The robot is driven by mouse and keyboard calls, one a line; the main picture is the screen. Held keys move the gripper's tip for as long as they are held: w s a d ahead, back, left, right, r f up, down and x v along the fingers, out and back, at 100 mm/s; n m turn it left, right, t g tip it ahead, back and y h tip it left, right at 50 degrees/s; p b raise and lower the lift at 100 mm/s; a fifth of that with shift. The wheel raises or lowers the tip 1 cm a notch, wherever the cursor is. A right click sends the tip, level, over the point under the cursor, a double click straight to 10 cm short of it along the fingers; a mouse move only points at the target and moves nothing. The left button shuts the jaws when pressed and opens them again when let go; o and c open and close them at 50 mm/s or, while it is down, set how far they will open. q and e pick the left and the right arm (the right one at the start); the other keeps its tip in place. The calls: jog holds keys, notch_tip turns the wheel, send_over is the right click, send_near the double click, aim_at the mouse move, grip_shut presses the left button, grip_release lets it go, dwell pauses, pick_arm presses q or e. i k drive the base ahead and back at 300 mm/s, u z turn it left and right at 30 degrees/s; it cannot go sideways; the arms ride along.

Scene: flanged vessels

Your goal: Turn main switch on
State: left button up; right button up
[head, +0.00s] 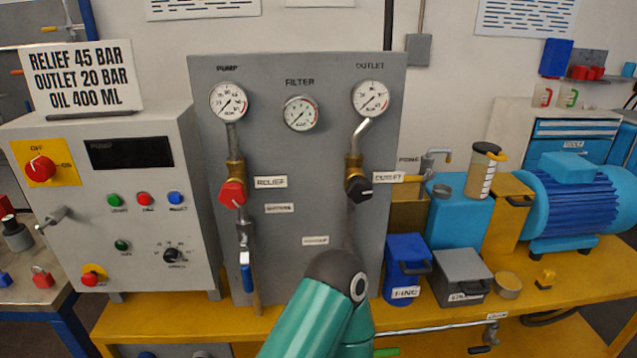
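The main switch (40,168) is a red rotary knob on a yellow plate (66,151) at the upper left of the grey control cabinet's front. The plate has OFF above the knob and ON to its right. The white mark on the knob seems to point up toward OFF, though it is small. Nothing touches the switch. A teal arm link of mine with a dark rounded joint rises at the bottom middle, in front of the gauge panel. I cannot tell which arm it belongs to. Neither of my grippers shows in the head view.
The cabinet (145,220) carries small buttons, a dark display (130,153) and a grey latch handle (53,217) sticking out below the switch. The grey gauge panel (300,160) with valves stands to its right. Space directly before the switch looks clear.

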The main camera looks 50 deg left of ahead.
aim_at(38, 169)
jog(key=z, duration=0.8)
jog(key=i, duration=0.2)
jog(key=u, duration=3.3)
jog(key=k, duration=0.55)
jog(key=u, duration=0.25)
jog(key=i, duration=0.55)
jog(key=z, duration=0.2)
jog(key=k, duration=0.55)
jog(key=u, duration=0.15)
jog(key=i, duration=0.4)
